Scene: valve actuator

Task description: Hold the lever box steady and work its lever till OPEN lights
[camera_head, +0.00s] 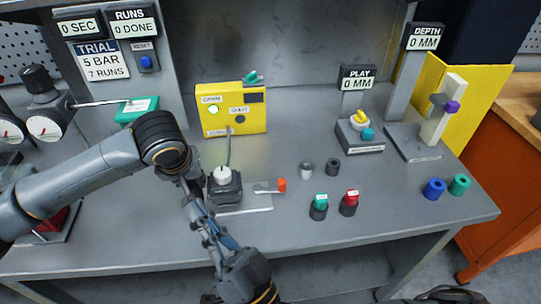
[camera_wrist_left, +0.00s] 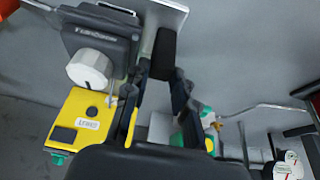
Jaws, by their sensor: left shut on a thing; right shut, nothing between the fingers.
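The lever box (camera_head: 224,188) is a dark block with a white knob on top, standing on a pale base plate. Its lever (camera_head: 264,188) points right and ends in an orange tip (camera_head: 281,185). The left wrist view shows the box (camera_wrist_left: 105,38) close beside the fingers. My left gripper (camera_head: 203,183) is at the box's left side, shut on it; the exact contact is partly hidden. My right gripper (camera_head: 212,230) is shut and empty, in front and left of the box. The yellow lamp box (camera_head: 252,124) has a bright white lamp under OPEN and a dark one under SHUT.
A cable runs from the yellow box to the lever box. Green (camera_head: 320,203) and red (camera_head: 350,198) capped pieces stand to the right. A gauge fixture (camera_head: 43,125) stands at the left. The bench between the lever box and the blue ring (camera_head: 434,188) is partly clear.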

